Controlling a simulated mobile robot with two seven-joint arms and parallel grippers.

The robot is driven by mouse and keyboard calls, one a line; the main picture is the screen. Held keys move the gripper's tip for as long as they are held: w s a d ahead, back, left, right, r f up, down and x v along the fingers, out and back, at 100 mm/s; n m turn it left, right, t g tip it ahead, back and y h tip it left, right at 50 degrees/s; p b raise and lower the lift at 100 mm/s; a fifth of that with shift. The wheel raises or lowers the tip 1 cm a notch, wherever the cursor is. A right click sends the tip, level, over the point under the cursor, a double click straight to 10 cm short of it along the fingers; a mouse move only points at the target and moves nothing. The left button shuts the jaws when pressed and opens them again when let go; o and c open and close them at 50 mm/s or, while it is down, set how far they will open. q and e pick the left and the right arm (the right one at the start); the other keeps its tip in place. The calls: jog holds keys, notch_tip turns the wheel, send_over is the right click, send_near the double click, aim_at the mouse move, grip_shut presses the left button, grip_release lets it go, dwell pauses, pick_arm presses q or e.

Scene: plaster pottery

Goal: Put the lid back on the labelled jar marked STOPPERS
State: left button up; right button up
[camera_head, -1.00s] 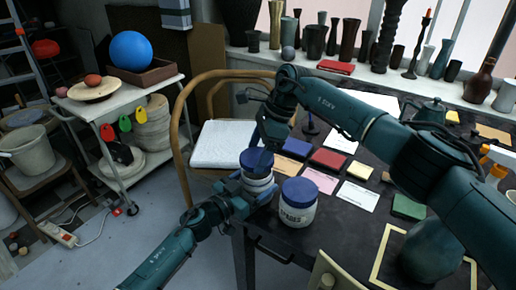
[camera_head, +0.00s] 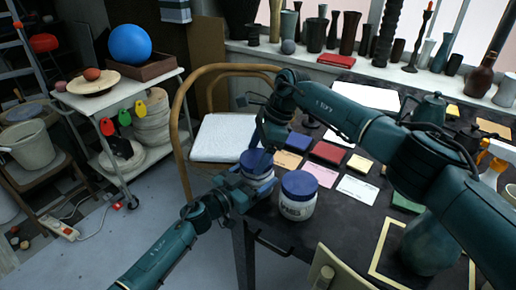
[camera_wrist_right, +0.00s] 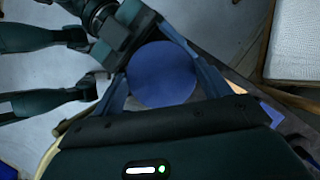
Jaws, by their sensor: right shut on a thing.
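A blue round lid (camera_head: 256,161) sits at the top of a pale jar (camera_head: 261,175), near the table's left corner. From this angle I cannot tell whether it is fully seated. My right gripper (camera_head: 260,151) reaches down from above, shut on the lid. In the right wrist view the lid (camera_wrist_right: 162,74) fills the space between its fingers. My left gripper (camera_head: 250,187) comes in low from the left and is shut on the jar's body. It hides much of the jar, and no label is readable there. A second white jar (camera_head: 297,207) with a blue lid stands to the right; its dark lettering is too small to read.
The dark table (camera_head: 320,235) holds coloured boxes, such as a red one (camera_head: 330,152), and paper cards (camera_head: 357,188). A large rounded teal vessel (camera_head: 430,244) stands at the front right. A bentwood chair (camera_head: 183,130) is behind left. A white trolley (camera_head: 120,95) stands farther left.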

jog(key=shift+f, duration=0.55)
dwell(0.4)
